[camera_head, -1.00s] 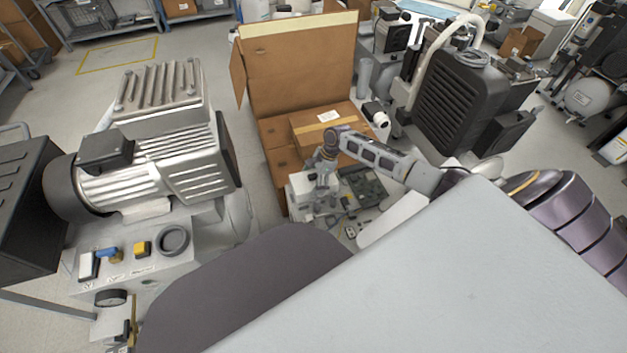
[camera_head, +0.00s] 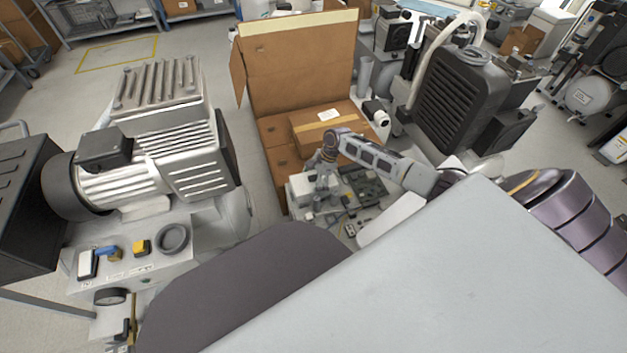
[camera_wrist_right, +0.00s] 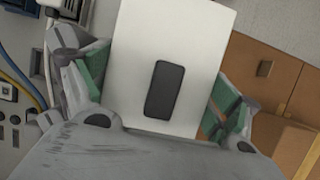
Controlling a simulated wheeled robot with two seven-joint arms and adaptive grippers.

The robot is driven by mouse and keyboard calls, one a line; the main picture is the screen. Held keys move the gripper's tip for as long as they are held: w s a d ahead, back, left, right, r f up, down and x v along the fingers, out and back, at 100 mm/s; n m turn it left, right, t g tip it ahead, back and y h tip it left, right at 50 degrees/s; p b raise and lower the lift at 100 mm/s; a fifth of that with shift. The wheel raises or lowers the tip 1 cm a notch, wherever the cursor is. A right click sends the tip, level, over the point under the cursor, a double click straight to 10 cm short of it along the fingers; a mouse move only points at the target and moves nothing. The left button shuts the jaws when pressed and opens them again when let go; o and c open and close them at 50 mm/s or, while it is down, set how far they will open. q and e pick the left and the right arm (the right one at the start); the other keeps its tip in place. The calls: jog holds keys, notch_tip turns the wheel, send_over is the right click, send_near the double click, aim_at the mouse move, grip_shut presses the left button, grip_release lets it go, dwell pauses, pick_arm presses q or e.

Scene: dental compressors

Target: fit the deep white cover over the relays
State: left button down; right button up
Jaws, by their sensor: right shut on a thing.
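The deep white cover (camera_wrist_right: 172,60) is a pale box with a dark rounded rectangle on its face, in the right wrist view. My right gripper (camera_wrist_right: 155,88) is shut on it, with green-padded fingers on both sides. In the head view, my right gripper (camera_head: 322,187) is small and points down over a light-grey unit beside a dark panel. The cover is hard to pick out there. I cannot make out the relays; the gripper and cover may hide them. My left gripper is not in view.
An open cardboard box (camera_head: 298,65) stands just behind the work spot. A silver compressor (camera_head: 150,165) stands at left and a black finned unit (camera_head: 460,100) at right. In the wrist view, blue and yellow cables (camera_wrist_right: 18,80) run at left, close to the gripper.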

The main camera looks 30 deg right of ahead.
aim_at(311, 178)
jog(key=shift+f, duration=0.45)
jog(key=shift+f, duration=0.25)
dwell(1.0)
jog(key=o, duration=0.9)
jog(key=shift+r+p, duration=0.1)
jog(key=shift+p, duration=0.25)
jog(key=shift+r+p, duration=3.4)
jog(key=shift+p, duration=1.1)
jog(key=shift+s, duration=0.15)
